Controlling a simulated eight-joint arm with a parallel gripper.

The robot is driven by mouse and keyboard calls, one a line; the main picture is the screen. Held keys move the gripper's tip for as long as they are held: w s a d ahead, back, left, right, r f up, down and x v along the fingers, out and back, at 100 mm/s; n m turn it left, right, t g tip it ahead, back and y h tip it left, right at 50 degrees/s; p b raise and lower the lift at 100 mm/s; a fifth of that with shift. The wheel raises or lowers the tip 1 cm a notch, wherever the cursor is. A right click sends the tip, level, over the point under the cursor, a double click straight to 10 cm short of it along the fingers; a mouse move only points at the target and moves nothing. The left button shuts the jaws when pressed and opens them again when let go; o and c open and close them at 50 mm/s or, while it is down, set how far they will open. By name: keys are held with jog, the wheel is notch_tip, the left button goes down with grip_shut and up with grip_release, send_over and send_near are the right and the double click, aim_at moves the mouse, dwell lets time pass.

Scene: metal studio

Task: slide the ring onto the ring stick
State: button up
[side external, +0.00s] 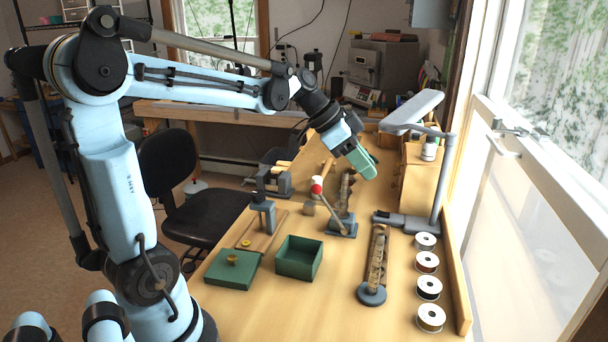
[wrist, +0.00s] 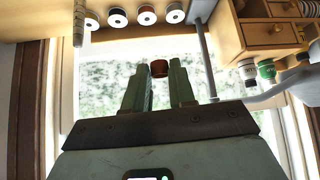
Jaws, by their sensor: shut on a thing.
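My gripper (side external: 368,170) is raised above the back part of the bench in the side view. In the wrist view its two green fingers (wrist: 159,80) are shut on a small reddish-brown ring (wrist: 159,68) at the fingertips. The ring cannot be made out in the side view. The ring stick (side external: 378,258) is a mottled brown, tapered rod standing upright on a round grey base at the front right of the bench. It also shows at the top left of the wrist view (wrist: 79,22). The ring is apart from the stick.
White-sided spools (side external: 428,287) line the right edge beside the stick. A lamp (side external: 440,180) stands behind it. A green box (side external: 299,262) and its lid (side external: 230,270) lie to the left. A red-knobbed lever tool (side external: 342,228) stands behind the box. Bare bench lies between box and stick.

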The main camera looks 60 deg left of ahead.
jog(key=s+d, duration=0.6)
jog(key=d, duration=0.5)
jog(key=shift+w+a+f, duration=0.1)
jog(key=shift+w+f, duration=0.05)
jog(key=shift+f, duration=1.85)
jog(key=shift+f, duration=1.7)
jog(key=o, duration=0.9)
jog(key=shift+v, duration=6.05)
jog(key=shift+f, duration=0.15)
